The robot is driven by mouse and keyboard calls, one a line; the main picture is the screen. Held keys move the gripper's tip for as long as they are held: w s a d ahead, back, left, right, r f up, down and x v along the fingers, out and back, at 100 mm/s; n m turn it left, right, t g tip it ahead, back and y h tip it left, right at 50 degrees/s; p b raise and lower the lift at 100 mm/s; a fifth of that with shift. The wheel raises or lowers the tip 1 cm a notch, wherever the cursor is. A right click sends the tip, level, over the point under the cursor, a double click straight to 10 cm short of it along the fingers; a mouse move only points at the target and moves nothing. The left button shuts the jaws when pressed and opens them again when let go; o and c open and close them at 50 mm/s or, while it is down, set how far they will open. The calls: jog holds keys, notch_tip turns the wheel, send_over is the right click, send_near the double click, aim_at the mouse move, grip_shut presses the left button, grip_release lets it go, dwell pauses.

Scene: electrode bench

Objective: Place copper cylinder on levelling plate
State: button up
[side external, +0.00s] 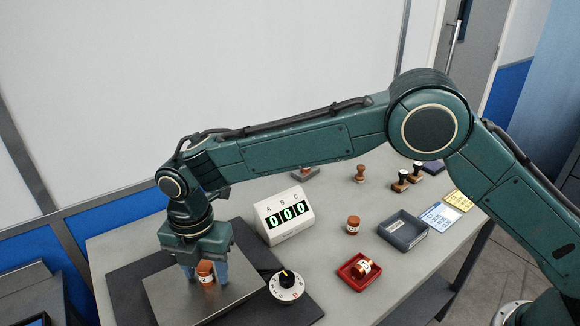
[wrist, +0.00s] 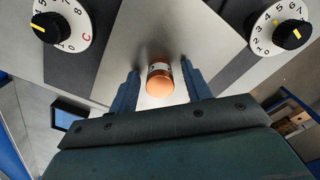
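A copper cylinder (side external: 206,273) with a pale label stands upright between my fingers, over the grey metal levelling plate (side external: 238,290). It appears to rest on the plate. In the wrist view the cylinder (wrist: 159,80) shows its round copper end, with the plate (wrist: 160,22) around it. My gripper (side external: 207,274) points down, with one blue finger on each side of the cylinder. In the wrist view a gap shows between the cylinder and each finger, so my gripper (wrist: 160,72) is open around it.
A dial (side external: 287,285) stands right of the plate; the wrist view shows another dial (wrist: 62,24). A counter reading 000 (side external: 284,213) is behind. A second labelled cylinder (side external: 353,224), a red tray (side external: 346,277) holding a cylinder, a grey tray (side external: 389,235) and stamps (side external: 400,182) stand right.

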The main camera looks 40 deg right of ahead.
aim_at(207, 264)
notch_tip(207, 264, up, 12)
jog(key=shift+r, duration=0.2)
dwell(0.7)
dwell(0.3)
jog(key=shift+d, duration=0.1)
jog(key=s+d+r+m+t, duration=0.1)
jog(key=s+d+r+m, duration=0.25)
jog(key=d, duration=0.45)
jog(key=s+d+r+m+t+y, duration=0.1)
jog(key=s+d+r+m, duration=0.1)
jog(key=d+r+m, duration=0.45)
jog(key=s+d+r+m+t, duration=0.1)
jog(key=s+d+r+m, duration=0.2)
jog(key=d, duration=0.7)
jog(key=s+d+f+m+t, duration=0.1)
jog(key=s+d+f+m, duration=0.2)
jog(key=s+d+m, duration=0.3)
jog(key=s+d+f+m+t+h, duration=0.1)
jog(key=s+d+f+m, duration=0.2)
jog(key=s, duration=0.9)
jog(key=d+m, duration=0.3)
jog(key=m, duration=0.2)
jog(key=shift+s+d+f+t, duration=0.25)
jog(key=shift+s+d+t, duration=0.05)
jog(key=shift+s+d, duration=0.1)
